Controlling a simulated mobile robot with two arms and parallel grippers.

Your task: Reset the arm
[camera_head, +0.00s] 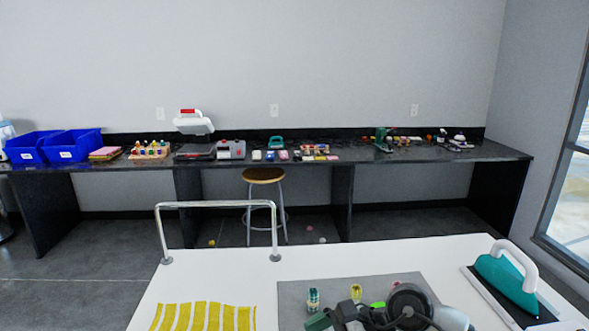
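Neither of my grippers shows in the head view, and no part of my arms can be made out with certainty. A white worktable (225,270) fills the bottom of the picture, with a metal rail (215,204) standing at its far left corner. A grey mat (295,290) lies on it. On the mat is a dark, round-headed tool-like item (408,300), cut off by the bottom edge. Two small bottle-like items, one teal and yellow (313,300) and one yellow (356,293), stand behind it.
A teal iron with a white handle (505,280) stands at the table's right. A yellow striped cloth (203,317) lies at the left. A black counter (350,153) along the wall holds blue bins (70,146) and several small items. A stool (264,177) stands before it; small balls lie on the floor.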

